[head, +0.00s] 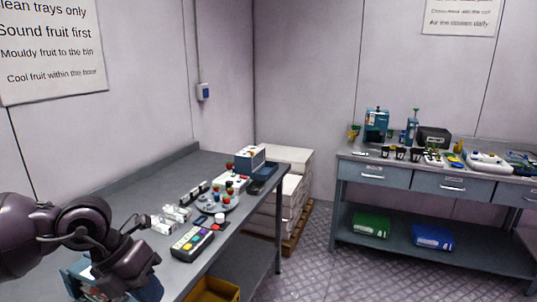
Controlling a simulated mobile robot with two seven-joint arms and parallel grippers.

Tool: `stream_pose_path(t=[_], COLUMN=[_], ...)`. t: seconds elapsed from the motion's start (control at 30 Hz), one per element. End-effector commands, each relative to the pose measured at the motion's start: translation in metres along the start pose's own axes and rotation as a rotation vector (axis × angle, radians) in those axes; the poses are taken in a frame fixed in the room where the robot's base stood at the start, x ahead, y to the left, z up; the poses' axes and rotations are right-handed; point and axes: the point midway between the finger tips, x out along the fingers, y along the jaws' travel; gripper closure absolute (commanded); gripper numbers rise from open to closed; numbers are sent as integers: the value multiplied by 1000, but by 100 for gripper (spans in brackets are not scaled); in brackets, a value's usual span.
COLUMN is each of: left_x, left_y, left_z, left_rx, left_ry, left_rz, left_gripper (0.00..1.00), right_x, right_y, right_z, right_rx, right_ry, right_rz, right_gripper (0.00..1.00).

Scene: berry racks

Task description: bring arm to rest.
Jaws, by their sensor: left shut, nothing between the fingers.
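My left arm comes in from the left edge, dark and bent at the wrist. My left gripper (148,290) points down near the bottom edge, in front of the near end of the left grey workbench (140,195). It is shut with nothing held; its fingertips are partly cut off by the frame. My right arm and gripper are not in view.
On the left bench stand a keypad with coloured buttons (192,241), a round tray of small items (216,203) and a screen device (249,160). A yellow bin (212,290) sits below. A second bench (435,182) stands at right, with open floor (305,250) between.

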Motion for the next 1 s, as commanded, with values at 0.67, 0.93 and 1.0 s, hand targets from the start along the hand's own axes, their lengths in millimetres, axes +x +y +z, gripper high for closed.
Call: stream_pose_path(t=[0.67,0.93,1.0], left_x=[-37,21,42], left_y=[-105,-9,17], left_z=[105,106,96], left_rx=[-592,-1230,-1394], left_ry=[-550,-683,-694], left_rz=[-1354,-1457,-1458], left_gripper=[100,100,100], right_x=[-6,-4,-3], right_y=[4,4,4], right_z=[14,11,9], right_rx=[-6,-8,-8], right_ry=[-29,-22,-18], right_rz=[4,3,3], right_gripper=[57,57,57])
